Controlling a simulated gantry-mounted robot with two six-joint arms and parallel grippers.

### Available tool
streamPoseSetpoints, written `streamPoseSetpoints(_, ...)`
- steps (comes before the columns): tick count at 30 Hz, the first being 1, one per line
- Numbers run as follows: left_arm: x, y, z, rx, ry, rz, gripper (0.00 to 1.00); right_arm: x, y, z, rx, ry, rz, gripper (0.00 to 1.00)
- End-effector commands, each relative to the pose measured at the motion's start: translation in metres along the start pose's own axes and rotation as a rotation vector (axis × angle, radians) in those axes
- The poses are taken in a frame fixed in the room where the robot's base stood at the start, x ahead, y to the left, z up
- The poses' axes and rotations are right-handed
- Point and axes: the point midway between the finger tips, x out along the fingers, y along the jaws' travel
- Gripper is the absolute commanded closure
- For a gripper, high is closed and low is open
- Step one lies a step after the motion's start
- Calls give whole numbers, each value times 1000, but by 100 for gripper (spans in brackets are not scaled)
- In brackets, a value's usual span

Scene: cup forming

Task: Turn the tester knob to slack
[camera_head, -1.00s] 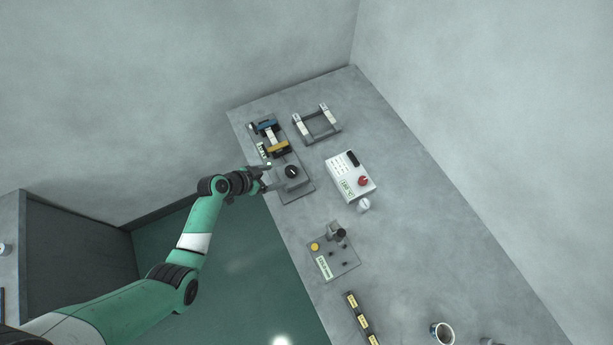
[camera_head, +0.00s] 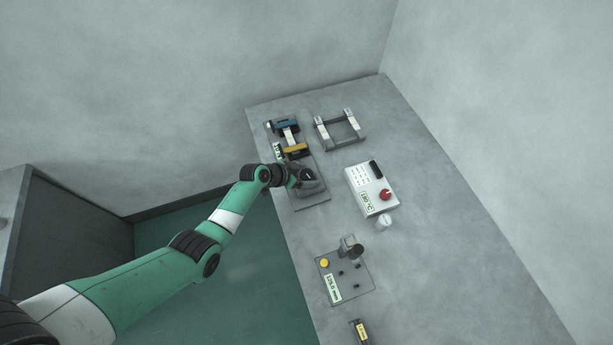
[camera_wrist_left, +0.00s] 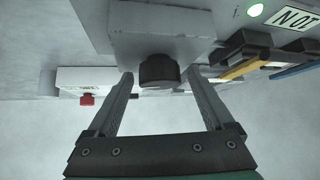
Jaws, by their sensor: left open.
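The tester (camera_head: 313,204) is a dark plate at the left edge of the grey bench, with a blue clamp (camera_head: 285,125) and a yellow clamp (camera_head: 295,150). Its black knob (camera_head: 308,176) sits on a grey block at the near end. My left gripper (camera_head: 300,180) is at the knob and partly hides it. In the left wrist view the black knob (camera_wrist_left: 158,70) shows between the tips of my open fingers (camera_wrist_left: 159,80), with a gap on each side. The knob's pointer cannot be made out in the wrist view. My right gripper does not show.
A white box (camera_head: 371,187) with a red knob (camera_head: 385,194) stands to the right, beside a small white knob or cup (camera_head: 384,222). A grey frame (camera_head: 340,130) stands behind. A grey plate (camera_head: 345,280) with a yellow button lies nearer. The bench's right side is clear.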

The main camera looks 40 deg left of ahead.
Motion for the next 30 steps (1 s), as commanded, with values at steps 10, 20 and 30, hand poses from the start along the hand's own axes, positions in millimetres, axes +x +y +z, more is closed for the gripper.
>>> streamPoseSetpoints(10, 1, 0, -1, 1, 1, 0, 30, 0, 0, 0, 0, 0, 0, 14)
streamPoseSetpoints(20, 1, 0, -1, 1, 1, 0, 90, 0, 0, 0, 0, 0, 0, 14)
streamPoseSetpoints(30, 0, 1, -1, -19, -2, -19, 100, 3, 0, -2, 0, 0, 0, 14)
